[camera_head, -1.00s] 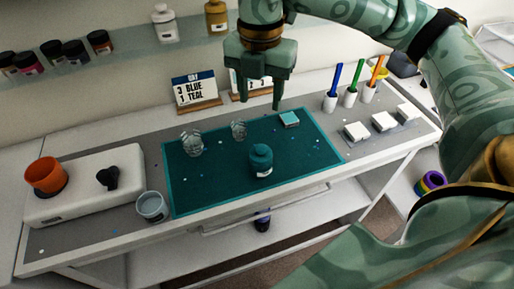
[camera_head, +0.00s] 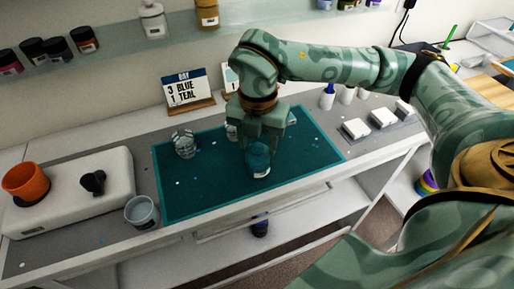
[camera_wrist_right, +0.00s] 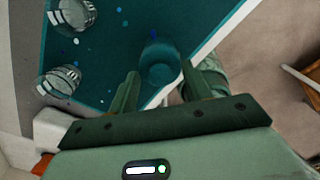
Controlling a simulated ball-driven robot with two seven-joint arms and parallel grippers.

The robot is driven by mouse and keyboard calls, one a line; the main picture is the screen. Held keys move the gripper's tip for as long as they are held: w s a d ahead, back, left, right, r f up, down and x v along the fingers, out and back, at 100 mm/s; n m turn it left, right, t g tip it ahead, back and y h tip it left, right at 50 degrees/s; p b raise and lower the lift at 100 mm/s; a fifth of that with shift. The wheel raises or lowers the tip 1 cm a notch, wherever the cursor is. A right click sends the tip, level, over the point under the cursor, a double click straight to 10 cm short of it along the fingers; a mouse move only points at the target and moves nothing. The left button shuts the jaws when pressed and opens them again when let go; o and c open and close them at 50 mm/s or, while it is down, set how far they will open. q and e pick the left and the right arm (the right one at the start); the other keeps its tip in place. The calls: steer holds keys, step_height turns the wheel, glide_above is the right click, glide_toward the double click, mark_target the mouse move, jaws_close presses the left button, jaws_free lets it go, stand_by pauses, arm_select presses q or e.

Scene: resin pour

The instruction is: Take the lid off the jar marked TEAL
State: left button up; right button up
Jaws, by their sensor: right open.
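A teal jar (camera_head: 257,165) with its lid on stands upright on the teal mat (camera_head: 192,194), near the mat's front edge. My right gripper (camera_head: 258,143) is open and points down over the jar, hiding part of its top. In the right wrist view the jar (camera_wrist_right: 159,65) lies just beyond and between the two open fingertips (camera_wrist_right: 157,88). I cannot tell whether the fingers touch the lid. The jar's label is too small to read. My left gripper is not in view.
Two clear cups (camera_head: 185,146) (camera_head: 231,131) stand on the mat behind and left of the jar. A grey-blue cup (camera_head: 141,212) and a white scale (camera_head: 65,190) with an orange cup (camera_head: 26,180) are at left. White blocks (camera_head: 383,118) sit at right. A sign (camera_head: 188,89) stands behind.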

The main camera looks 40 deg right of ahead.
steer(key=shift+c, duration=0.3)
steer(key=c, duration=1)
steer(key=shift+r, duration=0.2)
